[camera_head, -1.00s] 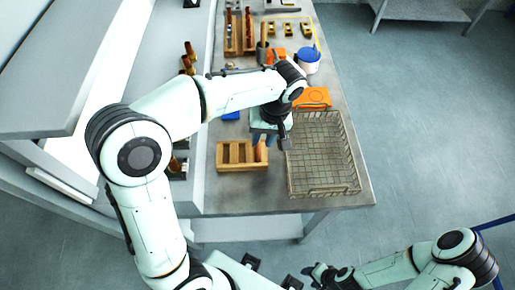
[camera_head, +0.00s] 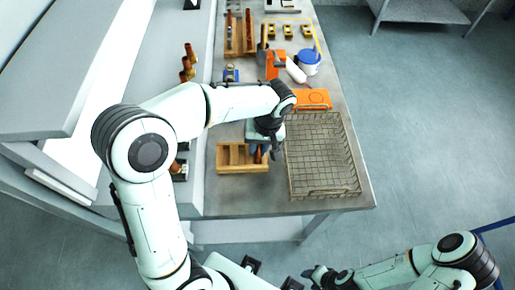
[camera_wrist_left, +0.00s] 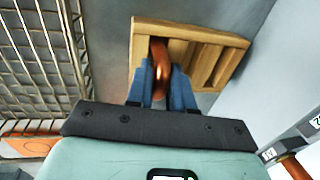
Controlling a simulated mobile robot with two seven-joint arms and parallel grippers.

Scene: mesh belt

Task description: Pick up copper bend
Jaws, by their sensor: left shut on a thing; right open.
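The copper bend (camera_wrist_left: 160,58) shows in the left wrist view as a curved copper tube between the two blue fingers of my left gripper (camera_wrist_left: 162,88), which is shut on it. Its far end is over or in an end slot of the wooden rack (camera_wrist_left: 202,53); I cannot tell whether it is clear of the rack. In the head view, my left gripper (camera_head: 260,150) is at the right end of the rack (camera_head: 243,169), and a little of the copper bend (camera_head: 258,156) shows there. My right gripper (camera_head: 315,274) is open, off the table at the bottom.
A wire mesh basket (camera_head: 322,192) lies just right of the rack. Behind it are an orange case (camera_head: 313,99), a blue and white tub (camera_head: 308,63) and another wooden rack (camera_head: 240,50). Copper fittings (camera_head: 187,62) stand on the left shelf. The table's front strip is clear.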

